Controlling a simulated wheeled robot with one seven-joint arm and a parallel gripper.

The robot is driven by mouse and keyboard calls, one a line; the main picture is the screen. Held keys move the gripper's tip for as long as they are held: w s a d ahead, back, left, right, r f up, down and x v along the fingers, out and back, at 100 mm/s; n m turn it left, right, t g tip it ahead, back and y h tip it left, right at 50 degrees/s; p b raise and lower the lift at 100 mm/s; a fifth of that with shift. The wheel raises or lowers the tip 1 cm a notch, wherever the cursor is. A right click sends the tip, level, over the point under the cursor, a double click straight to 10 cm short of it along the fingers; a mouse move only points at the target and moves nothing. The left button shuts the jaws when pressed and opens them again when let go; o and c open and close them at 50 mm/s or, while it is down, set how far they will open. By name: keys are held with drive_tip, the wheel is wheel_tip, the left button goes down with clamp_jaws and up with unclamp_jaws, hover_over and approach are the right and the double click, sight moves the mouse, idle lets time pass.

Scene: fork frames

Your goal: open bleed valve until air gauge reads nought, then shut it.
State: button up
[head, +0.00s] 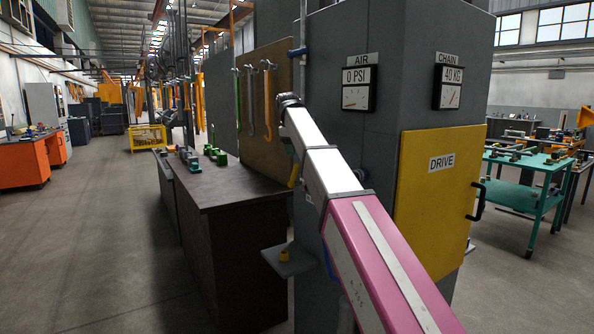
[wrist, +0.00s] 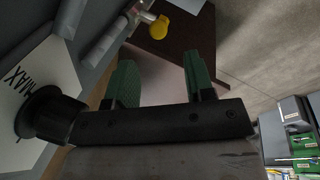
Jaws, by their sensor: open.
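The air gauge (head: 356,88) on the grey cabinet reads 0 PSI on its display. In the wrist view, a yellow handle or knob (wrist: 159,28) sits on a pale metal fitting beyond my fingers, apart from them; I cannot tell for sure that it is the bleed valve. A yellow handle (head: 294,174) also shows beside the cabinet in the head view, partly behind my arm. My gripper (wrist: 160,62) is open, with nothing between its green fingers. In the head view my arm hides the gripper.
A black knob (wrist: 48,115) on a plate marked MAX is close at the left of the wrist view. The chain gauge (head: 449,87) reads 40 KG. A yellow DRIVE door (head: 432,215) is shut. A brown bench (head: 225,185) stands left; open floor lies beyond it.

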sight(297, 171)
drive_tip(key=x, duration=1)
drive_tip(key=shift+w+f, duration=0.15)
drive_tip(key=shift+f, duration=0.25)
clamp_jaws()
